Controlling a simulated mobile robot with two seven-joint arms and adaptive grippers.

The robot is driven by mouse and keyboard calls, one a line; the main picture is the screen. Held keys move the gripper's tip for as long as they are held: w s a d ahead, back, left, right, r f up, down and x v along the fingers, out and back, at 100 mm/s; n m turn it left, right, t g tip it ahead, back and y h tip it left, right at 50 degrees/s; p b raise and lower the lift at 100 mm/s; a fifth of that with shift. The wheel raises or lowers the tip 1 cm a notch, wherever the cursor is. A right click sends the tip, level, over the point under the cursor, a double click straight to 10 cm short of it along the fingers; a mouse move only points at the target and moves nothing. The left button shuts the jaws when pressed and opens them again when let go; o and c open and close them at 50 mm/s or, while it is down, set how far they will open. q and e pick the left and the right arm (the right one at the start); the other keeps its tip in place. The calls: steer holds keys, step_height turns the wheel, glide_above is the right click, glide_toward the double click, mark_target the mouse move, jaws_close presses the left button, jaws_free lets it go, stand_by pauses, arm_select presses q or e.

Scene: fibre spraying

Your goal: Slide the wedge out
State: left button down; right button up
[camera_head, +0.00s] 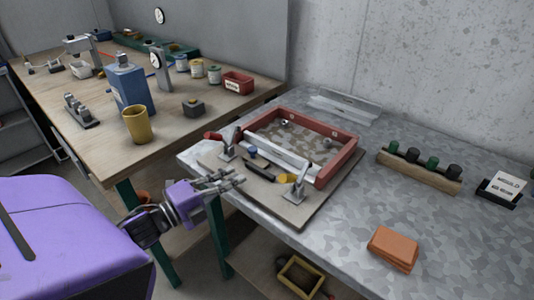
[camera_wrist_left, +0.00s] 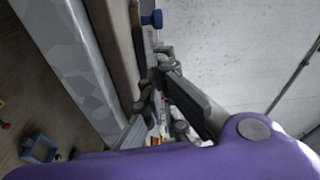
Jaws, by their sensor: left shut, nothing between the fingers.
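A red rectangular frame (camera_head: 345,160) lies on a base board (camera_head: 290,212) on the metal table. A pale bar (camera_head: 283,157) runs along its near side. In front of that bar lie a dark bar (camera_head: 258,172), a blue knob (camera_head: 252,153) and a yellow piece (camera_head: 287,178); I cannot tell for certain which is the wedge. My left gripper (camera_head: 241,180) is shut and empty, near the board's left front edge, apart from the dark bar as far as I can tell. In the left wrist view, its fingers (camera_wrist_left: 154,75) point toward a blue knob (camera_wrist_left: 152,19). My right gripper is out of view.
Metal toggle clamps stand at the board's left (camera_head: 229,146) and front (camera_head: 297,187). A wooden rack (camera_head: 420,172) with dark and green pieces and an orange cloth stack (camera_head: 393,247) sit to the right. A wooden bench (camera_head: 185,135) with tools stands left.

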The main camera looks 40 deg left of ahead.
mark_target(260, 169)
arm_select(q)
steer(key=shift+w+d+r, duration=0.2)
steer(key=shift+w+r, duration=0.05)
steer(key=shift+w, duration=0.1)
steer(key=p+x, duration=0.1)
steer(key=x, duration=0.7)
steer(key=shift+w+d, duration=0.1)
steer(key=shift+w, duration=0.3)
steer(key=shift+f, duration=0.1)
